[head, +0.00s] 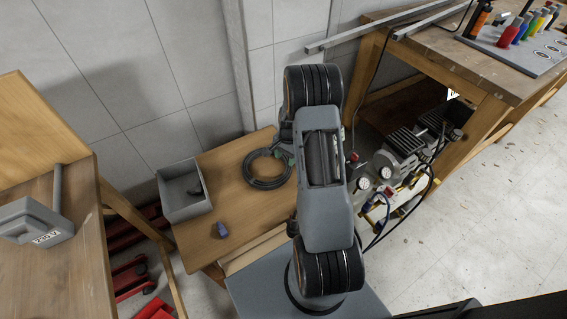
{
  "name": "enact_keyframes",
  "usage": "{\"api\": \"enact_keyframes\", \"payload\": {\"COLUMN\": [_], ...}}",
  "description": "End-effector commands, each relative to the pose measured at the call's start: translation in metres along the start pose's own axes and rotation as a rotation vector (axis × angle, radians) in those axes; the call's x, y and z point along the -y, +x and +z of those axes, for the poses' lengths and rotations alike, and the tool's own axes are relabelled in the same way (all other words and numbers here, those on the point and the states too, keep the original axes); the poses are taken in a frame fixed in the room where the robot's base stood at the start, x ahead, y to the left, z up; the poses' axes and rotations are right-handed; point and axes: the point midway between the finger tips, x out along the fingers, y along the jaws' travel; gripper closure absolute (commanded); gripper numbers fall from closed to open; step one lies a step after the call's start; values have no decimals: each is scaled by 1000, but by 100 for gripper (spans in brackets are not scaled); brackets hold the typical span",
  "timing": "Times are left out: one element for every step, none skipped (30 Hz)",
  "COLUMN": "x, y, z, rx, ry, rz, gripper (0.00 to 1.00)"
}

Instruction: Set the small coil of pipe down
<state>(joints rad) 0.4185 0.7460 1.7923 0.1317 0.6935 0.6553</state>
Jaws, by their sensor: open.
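The small coil of pipe (267,169) is a dark ring lying on the small wooden table (222,172). Green parts show at its right side. My gripper (287,149) is at the coil's upper right edge, below the end of my grey arm. It is open. My arm hides part of it, and I cannot tell whether its fingers touch the coil.
A grey open bin (184,191) with a dark item inside stands at the table's left. A small blue item (221,230) lies near the front. A compressor (397,160) with hoses stands to the right, below a workbench (467,62). The tiled wall is close behind.

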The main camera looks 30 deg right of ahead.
Motion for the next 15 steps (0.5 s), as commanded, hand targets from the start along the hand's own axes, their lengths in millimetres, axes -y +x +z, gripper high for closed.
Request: {"api": "enact_keyframes", "payload": {"x": [2, 2, 4, 6, 7, 9, 10, 10, 9, 7, 4, 0, -4, -9, -16], "y": [-8, -14, -24, -34, -44, -60, -73, -86, -104, -117, -129, -144, -154, -164, -175], "z": [2, 5, 10, 15, 22, 33, 42, 53, 68, 81, 93, 110, 122, 134, 149], "rx": [-5, -8, -16, -24, -32, -44, -56, -69, -86, -99, -114, -132, -145, -159, -178], "ry": [-13, -26, -52, -79, -110, -162, -206, -253, -322, -377, -430, -502, -555, -606, -673], "rz": [-3, -5, -9, -13, -17, -23, -28, -33, -39, -43, -48, -53, -57, -60, -64], "gripper": [46, 46, 46, 46, 46, 46, 46, 46, 46, 46, 46, 46, 46, 46, 46]}}
